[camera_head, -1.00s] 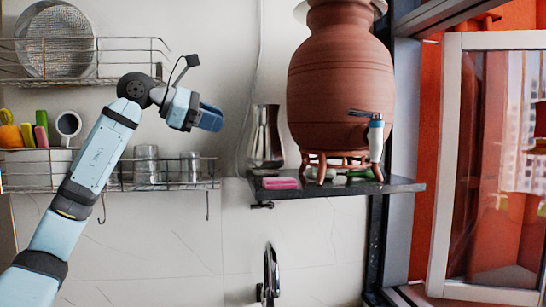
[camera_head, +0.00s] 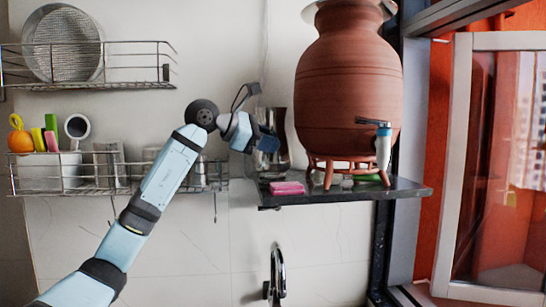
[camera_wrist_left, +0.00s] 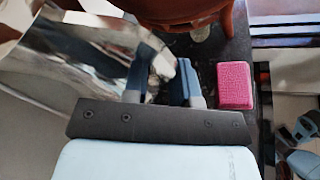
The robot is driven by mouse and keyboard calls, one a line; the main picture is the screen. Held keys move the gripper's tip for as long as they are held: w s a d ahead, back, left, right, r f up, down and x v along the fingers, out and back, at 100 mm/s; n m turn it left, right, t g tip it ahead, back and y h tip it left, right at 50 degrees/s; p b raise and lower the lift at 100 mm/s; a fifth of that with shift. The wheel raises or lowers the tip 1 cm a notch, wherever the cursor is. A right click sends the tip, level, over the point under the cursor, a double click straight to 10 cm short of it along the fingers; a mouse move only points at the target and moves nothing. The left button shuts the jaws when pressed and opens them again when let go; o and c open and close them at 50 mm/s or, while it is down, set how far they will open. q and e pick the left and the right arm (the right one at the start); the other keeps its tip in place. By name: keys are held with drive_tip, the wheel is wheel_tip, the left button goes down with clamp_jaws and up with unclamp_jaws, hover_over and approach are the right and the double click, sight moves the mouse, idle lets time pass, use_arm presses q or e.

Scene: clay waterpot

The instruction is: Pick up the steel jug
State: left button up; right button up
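The steel jug (camera_head: 280,120) stands at the left end of the dark shelf, left of the clay waterpot (camera_head: 348,85). My left gripper (camera_head: 265,143) is in front of it and hides part of its body. In the left wrist view the jug (camera_wrist_left: 65,52) is a large shiny surface on the left, and the two blue fingers (camera_wrist_left: 161,82) are apart. Shiny metal shows around and between them; I cannot tell whether they touch it.
A pink sponge (camera_head: 287,188) lies on the dark shelf (camera_head: 405,191) near its front edge; it also shows in the left wrist view (camera_wrist_left: 235,85). A wire rack (camera_head: 120,186) with cups is at left. A tap (camera_head: 275,275) is below the shelf.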

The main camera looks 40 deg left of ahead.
use_arm(q)
drive_tip(key=shift+s, duration=0.15)
drive_tip(key=shift+c, duration=1.1)
clamp_jaws()
drive_tip(key=shift+a, duration=0.1)
drive_tip(key=shift+r, duration=0.15)
wheel_tip(320, 180, up, 28)
drive_tip(key=p, duration=0.2)
drive_tip(key=shift+p, duration=0.4)
